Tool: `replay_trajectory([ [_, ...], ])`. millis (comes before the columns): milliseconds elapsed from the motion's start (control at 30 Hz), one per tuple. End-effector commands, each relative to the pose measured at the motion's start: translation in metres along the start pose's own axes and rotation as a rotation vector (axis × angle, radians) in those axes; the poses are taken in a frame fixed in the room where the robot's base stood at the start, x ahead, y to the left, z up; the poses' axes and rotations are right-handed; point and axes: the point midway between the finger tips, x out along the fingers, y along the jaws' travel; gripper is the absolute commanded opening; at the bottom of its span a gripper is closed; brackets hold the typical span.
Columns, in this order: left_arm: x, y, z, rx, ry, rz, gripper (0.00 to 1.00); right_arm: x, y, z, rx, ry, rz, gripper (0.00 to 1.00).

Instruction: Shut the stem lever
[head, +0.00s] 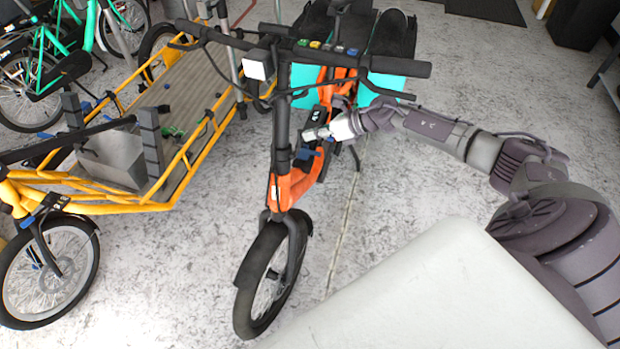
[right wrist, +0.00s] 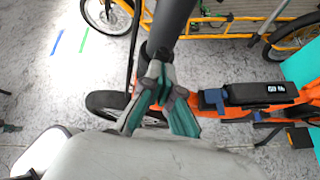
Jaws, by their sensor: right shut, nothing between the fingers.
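The orange cargo bike (head: 290,188) stands upright in the middle of the head view. Its black stem (head: 281,100) rises from the orange frame to the handlebar; the stem (right wrist: 172,25) also shows in the right wrist view. My right gripper (head: 309,135) is close beside the lower stem, coming from the right. In the right wrist view its fingertips (right wrist: 158,76) meet in front of the stem's lower end, with nothing between them. I cannot tell whether they touch it. A clear stem lever does not show; the fingers may cover it. My left gripper is out of view.
Blue parts (head: 304,153) sit on the orange frame just behind the stem. A black box with a small display (right wrist: 262,93) lies along the frame. A yellow cargo bike (head: 150,207) stands close on the left. Floor at the front is clear.

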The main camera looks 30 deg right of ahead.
Motion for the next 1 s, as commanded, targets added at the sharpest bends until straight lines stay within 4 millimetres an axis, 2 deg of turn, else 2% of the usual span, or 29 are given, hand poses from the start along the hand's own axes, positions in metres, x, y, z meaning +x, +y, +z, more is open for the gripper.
replay_trajectory([
  [733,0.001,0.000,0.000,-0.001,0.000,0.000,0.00,0.003,0.001,0.008,-0.001,-0.006,0.000,0.00],
  [1000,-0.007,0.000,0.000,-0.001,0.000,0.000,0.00,-0.003,0.004,0.017,-0.002,-0.008,0.001,0.00],
])
